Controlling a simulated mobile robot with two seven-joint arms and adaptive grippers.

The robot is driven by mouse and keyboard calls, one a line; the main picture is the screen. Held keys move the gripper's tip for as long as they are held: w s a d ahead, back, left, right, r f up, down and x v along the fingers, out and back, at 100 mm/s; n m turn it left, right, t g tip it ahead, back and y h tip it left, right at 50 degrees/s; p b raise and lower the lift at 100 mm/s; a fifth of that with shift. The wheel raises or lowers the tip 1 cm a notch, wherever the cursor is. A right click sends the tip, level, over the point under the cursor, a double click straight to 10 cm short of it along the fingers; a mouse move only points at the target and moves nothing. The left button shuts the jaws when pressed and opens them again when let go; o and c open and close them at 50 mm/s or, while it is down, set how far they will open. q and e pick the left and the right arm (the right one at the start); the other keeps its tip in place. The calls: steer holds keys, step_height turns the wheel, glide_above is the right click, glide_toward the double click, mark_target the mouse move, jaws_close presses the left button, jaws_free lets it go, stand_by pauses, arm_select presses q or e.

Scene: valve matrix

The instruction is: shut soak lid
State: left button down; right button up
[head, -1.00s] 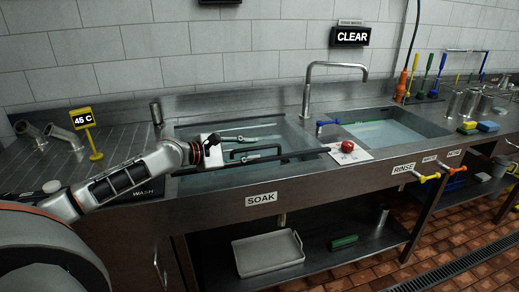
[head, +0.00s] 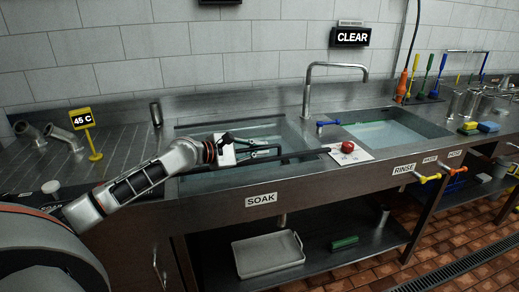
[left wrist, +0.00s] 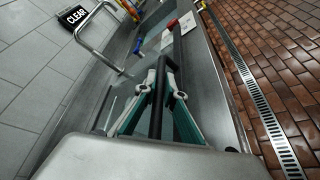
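The soak tank (head: 195,183) is the left basin, above the SOAK label. A see-through lid seems to lie over or in it, but its angle is hard to tell. My left gripper (head: 240,152) is over the basin at the handle's left end. In the left wrist view, its teal-padded fingers (left wrist: 157,100) lie apart on either side of the black handle (left wrist: 159,75). Contact cannot be made out. My right gripper is not in view.
A red button (head: 347,147) on a white plate sits right of the soak basin. A tall faucet (head: 308,90) stands behind, with the rinse basin (head: 395,130) to the right. A yellow 45 C sign (head: 84,120) stands on the left drainboard.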

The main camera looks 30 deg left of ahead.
mark_target(257, 161)
arm_select(q)
steer(key=shift+m, duration=0.4)
steer(key=shift+s+d+f+p, duration=0.15)
steer(key=shift+f+p, duration=0.1)
steer(key=shift+f, duration=1)
steer(key=shift+s+d+f+p, duration=0.15)
steer(key=shift+f+p, duration=0.1)
steer(key=shift+f, duration=0.95)
steer(key=c, duration=2.1)
jaws_free()
steer(key=shift+c, duration=0.2)
steer(key=shift+r, duration=0.1)
steer(key=shift+s+a, duration=0.3)
steer(key=shift+s, duration=0.1)
steer(key=v, duration=0.9)
steer(key=shift+s+d, duration=0.1)
steer(key=shift+s, duration=0.2)
steer(key=shift+s+a+r, duration=0.2)
steer(key=shift+s+a, duration=0.05)
steer(key=shift+s, duration=0.4)
